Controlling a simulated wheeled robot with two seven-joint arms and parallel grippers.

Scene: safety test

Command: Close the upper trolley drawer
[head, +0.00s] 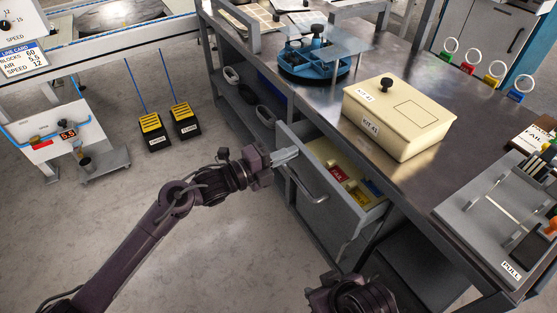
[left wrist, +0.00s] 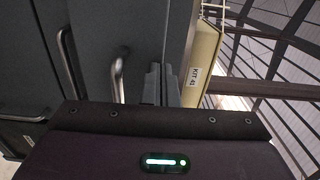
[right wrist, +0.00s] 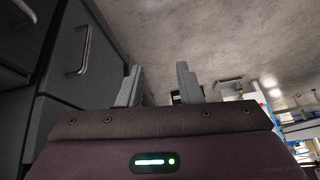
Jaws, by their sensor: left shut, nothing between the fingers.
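The upper trolley drawer (head: 303,178) stands pulled out from the grey trolley in the head view. Its front panel and bar handle (head: 310,187) face the lower left, and small red, yellow and blue items show inside. My left gripper (head: 290,154) is shut and empty, its tips at the left end of the drawer front's top edge; I cannot tell whether they touch. In the left wrist view its fingers (left wrist: 161,84) are together beside the grey panels. My right gripper (right wrist: 160,86) is open and empty, below the drawer in the head view, its fingers hidden there.
A cream box marked KIT 41 (head: 398,117) and a blue round fixture (head: 314,60) stand on the trolley top (head: 330,103). A grey tray device (head: 495,225) is at the right. Open floor (head: 215,250) lies left of the drawer.

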